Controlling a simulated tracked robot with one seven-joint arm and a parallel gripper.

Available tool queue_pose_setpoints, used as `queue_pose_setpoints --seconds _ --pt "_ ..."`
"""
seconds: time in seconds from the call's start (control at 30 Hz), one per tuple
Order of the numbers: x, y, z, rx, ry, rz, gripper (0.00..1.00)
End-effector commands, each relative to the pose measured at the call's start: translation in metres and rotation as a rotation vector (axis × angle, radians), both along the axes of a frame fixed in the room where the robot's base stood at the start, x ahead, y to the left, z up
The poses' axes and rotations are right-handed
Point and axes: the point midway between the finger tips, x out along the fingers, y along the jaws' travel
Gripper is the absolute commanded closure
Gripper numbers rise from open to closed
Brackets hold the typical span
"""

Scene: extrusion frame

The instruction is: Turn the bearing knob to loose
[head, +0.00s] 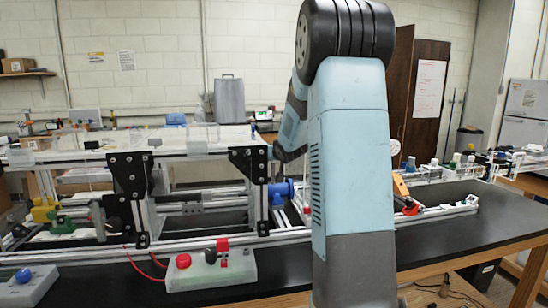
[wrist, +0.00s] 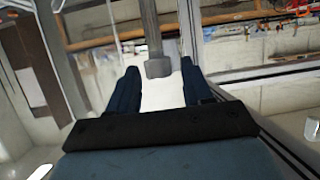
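My gripper (wrist: 159,68) shows in the wrist view as two dark blue fingers, spread apart with a gap between them. A grey block (wrist: 158,67) at the end of a grey bar appears between the fingertips; I cannot tell whether it is the bearing knob or whether it lies within reach. Nothing is visibly clamped. In the head view, a blue round part (head: 280,190) sits on the extrusion frame (head: 200,240), just left of my arm; I cannot tell whether it is the knob. My arm hides part of the frame, and my gripper is not clearly visible there.
A control box (head: 212,270) with a red button stands at the bench's front. A grey box with a blue knob (head: 23,275) is at far left. Black brackets (head: 130,180) and a clear top panel (head: 120,138) crowd the frame.

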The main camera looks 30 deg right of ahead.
Motion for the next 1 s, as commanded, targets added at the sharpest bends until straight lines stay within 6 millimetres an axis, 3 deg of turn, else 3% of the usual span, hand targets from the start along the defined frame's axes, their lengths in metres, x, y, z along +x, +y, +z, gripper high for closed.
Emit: queue_pose_setpoints --seconds 0.07,0.5,1.0 --pt "-0.0001 -0.0001 0.0000 0.000 0.000 0.000 0.58" --pt "-0.0002 -0.0003 0.0001 0.000 0.000 0.000 1.00" --pt "0.0002 -0.0037 0.0003 -0.003 -0.003 0.072 1.00"
